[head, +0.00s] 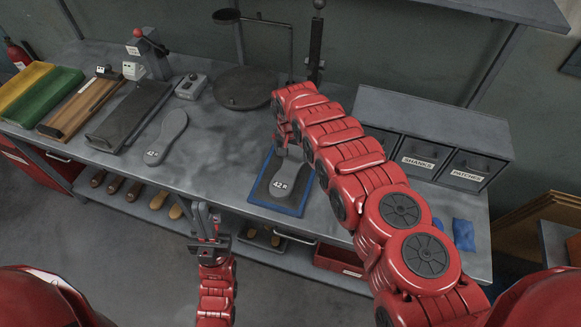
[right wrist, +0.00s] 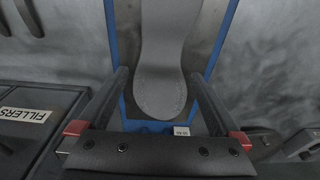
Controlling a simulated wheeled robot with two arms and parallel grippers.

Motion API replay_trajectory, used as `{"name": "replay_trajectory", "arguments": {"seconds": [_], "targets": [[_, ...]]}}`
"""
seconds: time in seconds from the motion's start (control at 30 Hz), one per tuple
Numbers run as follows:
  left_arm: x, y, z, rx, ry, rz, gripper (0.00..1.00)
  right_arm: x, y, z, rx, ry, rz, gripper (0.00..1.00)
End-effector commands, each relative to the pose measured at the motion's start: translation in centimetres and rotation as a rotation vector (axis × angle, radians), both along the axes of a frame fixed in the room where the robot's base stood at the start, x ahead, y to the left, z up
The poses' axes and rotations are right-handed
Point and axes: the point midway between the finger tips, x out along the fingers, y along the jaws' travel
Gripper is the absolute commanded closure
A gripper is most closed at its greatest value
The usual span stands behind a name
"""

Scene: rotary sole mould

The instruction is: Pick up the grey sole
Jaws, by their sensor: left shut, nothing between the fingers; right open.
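A grey sole marked 42R (head: 283,184) lies on a dark mat with a blue edge (head: 254,196) at the middle of the bench. My right gripper (head: 287,138) is over the far end of this sole, partly hidden by my arm. In the right wrist view the sole (right wrist: 168,55) runs between the two open fingers of the gripper (right wrist: 159,76), with nothing held; the height gap is unclear. Another grey sole with a 42 label (head: 168,130) lies bare on the bench to the left. My left gripper (head: 204,212) is shut and empty at the bench's front edge.
Drawers marked SHANKS and PATCHES (head: 430,135) stand right of my right arm. A round plate (head: 245,88) and a post (head: 316,45) stand behind. Blue patches (head: 463,234) lie at right.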

Motion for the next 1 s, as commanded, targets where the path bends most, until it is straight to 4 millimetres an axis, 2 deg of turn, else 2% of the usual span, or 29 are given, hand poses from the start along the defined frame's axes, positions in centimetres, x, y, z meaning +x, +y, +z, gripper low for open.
{"name": "replay_trajectory", "arguments": {"seconds": [0.1,0.3,0.4,0.63,1.0], "targets": [[0.0,0.0,-1.9,0.000,0.000,0.000,1.00,0.1,0.0,-2.0,0.001,-0.001,0.000,0.00],[0.0,0.0,-5.0,0.000,0.000,0.000,1.00,0.3,-0.1,-4.7,-0.001,0.001,0.000,0.00],[0.0,0.0,-5.6,0.000,0.000,0.000,1.00,0.4,-0.1,-5.1,0.000,0.002,0.000,0.00],[0.0,0.0,-5.3,0.000,0.000,0.000,1.00,0.4,-0.1,-4.8,0.000,0.002,0.001,0.00],[0.0,0.0,-5.3,0.000,0.000,0.000,1.00,0.4,-0.1,-4.8,0.000,0.001,0.000,0.67]]}}
